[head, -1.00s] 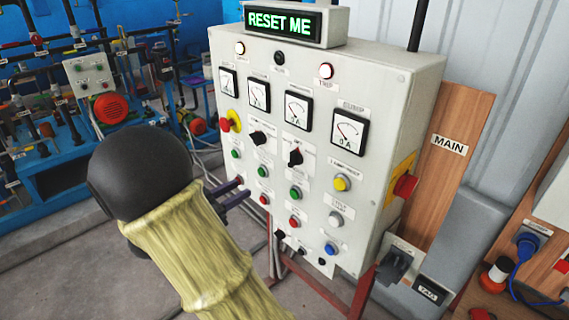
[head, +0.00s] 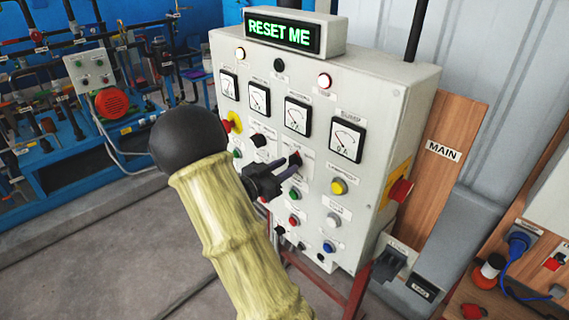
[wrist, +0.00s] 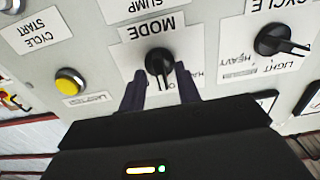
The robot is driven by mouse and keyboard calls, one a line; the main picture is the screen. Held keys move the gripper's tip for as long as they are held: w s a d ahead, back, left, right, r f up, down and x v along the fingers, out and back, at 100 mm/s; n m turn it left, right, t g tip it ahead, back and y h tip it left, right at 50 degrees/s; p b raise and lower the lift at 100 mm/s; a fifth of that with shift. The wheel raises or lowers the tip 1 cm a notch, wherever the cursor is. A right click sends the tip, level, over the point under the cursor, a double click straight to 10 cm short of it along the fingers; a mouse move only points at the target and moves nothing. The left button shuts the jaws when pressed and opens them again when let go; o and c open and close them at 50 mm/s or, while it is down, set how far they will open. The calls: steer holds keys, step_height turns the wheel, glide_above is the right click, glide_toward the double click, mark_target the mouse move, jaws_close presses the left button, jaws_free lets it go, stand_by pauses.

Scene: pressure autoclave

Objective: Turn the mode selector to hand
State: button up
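The mode selector (wrist: 160,62) is a black rotary knob under the word MODE, upside down in the wrist view. In the head view the selector (head: 295,158) is the right of two black knobs on the grey panel (head: 365,98), partly hidden by my fingers. Its pointer extends downward in the wrist view; its exact setting I cannot tell. A label beside it is partly covered by a finger. My gripper (wrist: 160,76) is open, one finger to either side of the knob's lower part in the wrist view. It also shows in the head view (head: 289,170); contact is not clear.
The cycle knob (wrist: 278,40) is beside the mode selector. A yellow button (wrist: 69,82) is on the other side. Several buttons lie below the knobs, and a red emergency button (head: 401,190) juts from the panel's side. A lit RESET ME sign (head: 281,34) stands on top.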

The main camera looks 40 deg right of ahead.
steer(key=shift+d, duration=0.2)
steer(key=shift+c, duration=0.4)
jaws_close()
